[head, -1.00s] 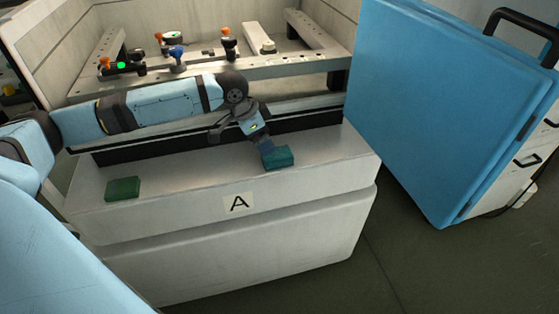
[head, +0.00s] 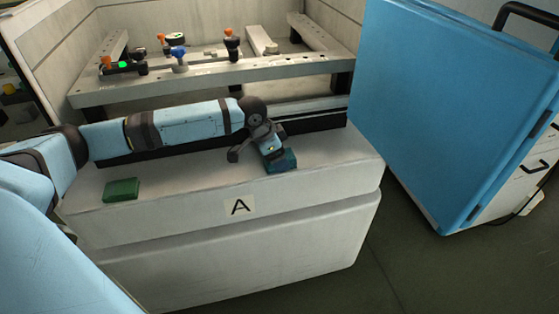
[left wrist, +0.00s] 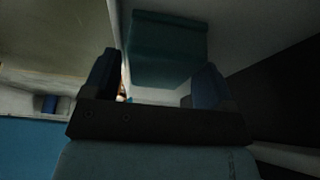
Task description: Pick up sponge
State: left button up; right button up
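A teal sponge-like block (head: 283,162) lies on the white ledge, right of the label A. A green sponge-like block (head: 122,189) lies further left on the same ledge. My left gripper (head: 273,156) points down at the teal block and hides part of its top. In the left wrist view the gripper (left wrist: 158,64) is open, with its two dark fingers apart. The teal block (left wrist: 167,42) shows between and beyond the fingertips; I cannot tell whether they touch it. My right gripper is not in view.
The ledge (head: 175,205) is bare between the two blocks. Behind my left arm a raised metal frame (head: 205,70) carries clamps with orange and blue knobs (head: 178,52). A large blue panel (head: 430,110) stands close on the right.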

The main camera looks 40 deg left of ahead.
pick_arm(q)
jog(key=c, duration=0.7)
jog(key=shift+o, duration=0.2)
notch_tip(320, 180, up, 20)
jog(key=p, duration=0.5)
